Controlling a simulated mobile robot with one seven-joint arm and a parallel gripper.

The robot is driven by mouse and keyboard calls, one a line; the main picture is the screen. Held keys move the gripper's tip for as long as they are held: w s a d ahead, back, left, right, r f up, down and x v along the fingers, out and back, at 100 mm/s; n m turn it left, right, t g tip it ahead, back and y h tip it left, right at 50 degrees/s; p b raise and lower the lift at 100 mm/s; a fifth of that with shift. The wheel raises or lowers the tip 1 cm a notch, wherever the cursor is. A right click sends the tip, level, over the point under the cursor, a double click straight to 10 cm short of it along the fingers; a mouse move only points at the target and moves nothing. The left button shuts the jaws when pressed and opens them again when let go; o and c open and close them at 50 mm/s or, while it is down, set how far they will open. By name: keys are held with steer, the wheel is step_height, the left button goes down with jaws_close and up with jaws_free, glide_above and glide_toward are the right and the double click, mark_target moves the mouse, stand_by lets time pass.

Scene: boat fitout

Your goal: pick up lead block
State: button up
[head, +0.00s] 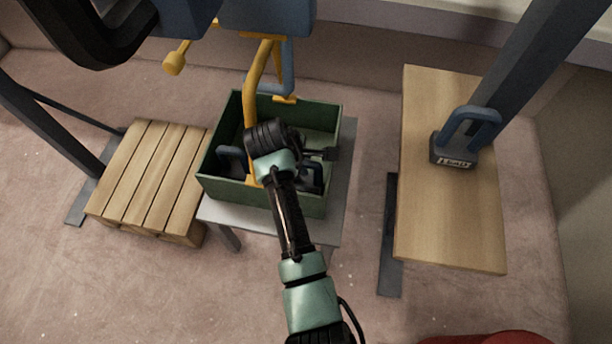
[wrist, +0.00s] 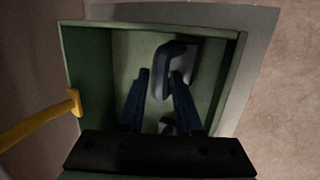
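A dark lead block with a blue loop handle and a white label (head: 455,151) stands on the wooden bench at the right in the head view. More blue-handled blocks are in the green crate: one on the left (head: 231,156) and one on the right (head: 312,178), partly hidden by my arm. My gripper (head: 325,153) is over the crate. In the wrist view my gripper's two dark fingers (wrist: 160,73) are apart and point into the crate. A blue-grey handle (wrist: 172,60) shows between and beyond the fingertips. Contact cannot be told.
The green crate (head: 262,195) stands on a grey table (head: 338,190). A yellow bent bar (head: 250,95) rises at the crate; part of it shows in the wrist view (wrist: 40,122). A slatted wooden platform (head: 150,180) is at left, the wooden bench (head: 450,220) at right.

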jaws_close()
stand_by(1.0)
steer(key=shift+w+r, duration=0.1)
steer(key=shift+r, duration=0.15)
